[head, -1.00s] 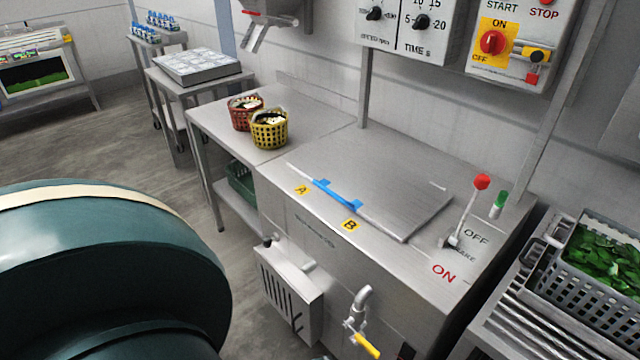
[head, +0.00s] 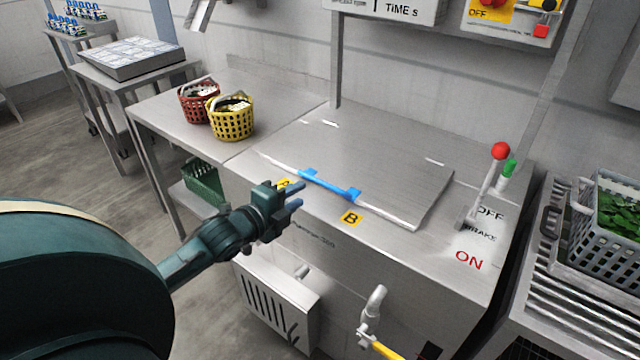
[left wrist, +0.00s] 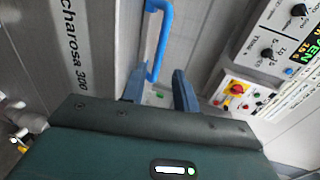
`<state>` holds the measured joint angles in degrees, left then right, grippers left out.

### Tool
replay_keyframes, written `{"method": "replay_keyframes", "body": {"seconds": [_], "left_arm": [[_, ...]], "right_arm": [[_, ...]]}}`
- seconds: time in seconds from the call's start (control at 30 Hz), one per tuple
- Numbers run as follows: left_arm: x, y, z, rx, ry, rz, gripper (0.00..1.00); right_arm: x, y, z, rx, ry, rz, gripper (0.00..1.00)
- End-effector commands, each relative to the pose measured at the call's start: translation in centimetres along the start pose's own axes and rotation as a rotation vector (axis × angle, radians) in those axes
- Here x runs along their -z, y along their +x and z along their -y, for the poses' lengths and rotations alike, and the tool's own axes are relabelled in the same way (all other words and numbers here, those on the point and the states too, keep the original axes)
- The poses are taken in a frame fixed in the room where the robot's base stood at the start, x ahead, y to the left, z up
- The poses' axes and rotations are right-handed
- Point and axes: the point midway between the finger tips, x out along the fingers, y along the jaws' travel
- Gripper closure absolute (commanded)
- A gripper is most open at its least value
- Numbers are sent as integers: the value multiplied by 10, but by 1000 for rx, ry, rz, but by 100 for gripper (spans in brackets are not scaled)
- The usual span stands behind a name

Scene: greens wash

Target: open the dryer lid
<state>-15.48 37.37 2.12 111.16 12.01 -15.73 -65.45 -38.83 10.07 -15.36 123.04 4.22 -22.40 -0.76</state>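The dryer lid (head: 385,170) is a flat steel panel lying shut on top of the steel dryer (head: 300,215). A blue handle (head: 330,186) runs along its front edge, between yellow labels A and B (head: 350,217). My left gripper (head: 296,204) is in front of the lid edge near label A, just short of the handle and apart from it. Its two fingers are spread with nothing between them. In the left wrist view the fingers (left wrist: 160,90) point toward the blue handle (left wrist: 158,40). My right gripper is not in view.
A red-knobbed lever (head: 490,180) stands right of the lid by OFF, BRAKE and ON markings. Yellow (head: 230,118) and red (head: 199,102) baskets stand on the left table. A grey crate of greens (head: 610,240) is at right. A yellow-handled tap (head: 372,325) juts from the dryer front.

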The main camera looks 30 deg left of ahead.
Motion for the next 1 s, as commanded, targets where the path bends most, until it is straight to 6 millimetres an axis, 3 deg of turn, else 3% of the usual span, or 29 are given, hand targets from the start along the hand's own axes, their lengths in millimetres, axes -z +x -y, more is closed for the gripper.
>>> {"method": "replay_keyframes", "body": {"seconds": [0.3,0.5,0.93,1.0], "left_arm": [[0,59,0,1,-4,1,70],[0,84,0,0,-4,0,70],[1,94,-1,-2,-2,-1,70],[1,94,-1,-2,-2,-1,74]], "right_arm": [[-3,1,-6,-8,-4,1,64],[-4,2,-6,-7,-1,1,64],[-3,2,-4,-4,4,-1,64],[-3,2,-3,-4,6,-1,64]]}}
